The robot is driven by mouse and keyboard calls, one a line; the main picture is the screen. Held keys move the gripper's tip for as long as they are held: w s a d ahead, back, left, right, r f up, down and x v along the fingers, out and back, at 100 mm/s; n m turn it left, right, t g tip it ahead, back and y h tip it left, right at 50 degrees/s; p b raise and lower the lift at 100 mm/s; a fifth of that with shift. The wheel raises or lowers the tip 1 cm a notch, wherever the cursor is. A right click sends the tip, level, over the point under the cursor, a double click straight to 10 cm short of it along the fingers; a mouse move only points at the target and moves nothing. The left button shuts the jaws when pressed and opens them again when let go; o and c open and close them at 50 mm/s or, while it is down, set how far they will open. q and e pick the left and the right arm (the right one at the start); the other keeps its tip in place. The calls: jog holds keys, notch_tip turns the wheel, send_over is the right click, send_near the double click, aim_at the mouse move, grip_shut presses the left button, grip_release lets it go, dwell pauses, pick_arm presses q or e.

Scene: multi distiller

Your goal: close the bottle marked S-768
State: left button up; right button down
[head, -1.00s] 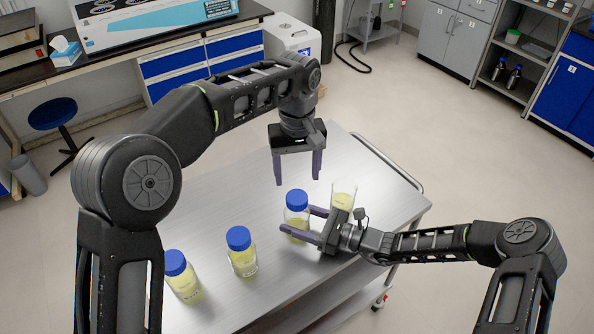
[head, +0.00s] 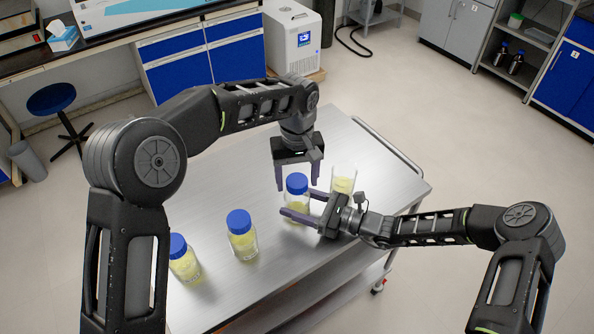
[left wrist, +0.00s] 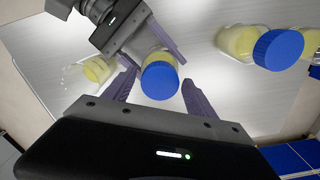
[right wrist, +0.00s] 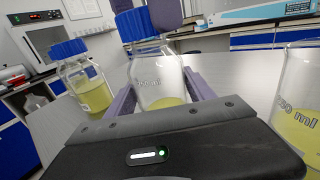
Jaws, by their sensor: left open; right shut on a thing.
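A glass bottle (head: 297,211) with pale yellow liquid and a blue cap (head: 297,183) on its mouth stands near the middle of the metal cart. My right gripper (head: 298,202) is shut around its body, as the right wrist view of the bottle (right wrist: 150,78) shows. My left gripper (head: 296,187) points down over the bottle, open, with one finger on each side of the cap. The cap also sits between its fingers in the left wrist view (left wrist: 160,80). Contact with the cap cannot be made out. No S-768 marking is legible.
Two more blue-capped bottles, a middle one (head: 242,240) and a left one (head: 183,262), stand on the cart (head: 215,205). An open beaker (head: 343,178) with yellow liquid stands just behind my right gripper. The cart's far part is clear.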

pick_arm(q)
jog(key=shift+c, duration=0.3)
grip_shut()
jog(key=m, duration=0.4)
jog(key=shift+m, duration=0.4)
jog(key=m, duration=0.6)
jog(key=shift+m, duration=0.3)
jog(key=shift+o, duration=1.1)
grip_release()
notch_tip(320, 180, up, 8)
jog(key=shift+f, duration=0.25)
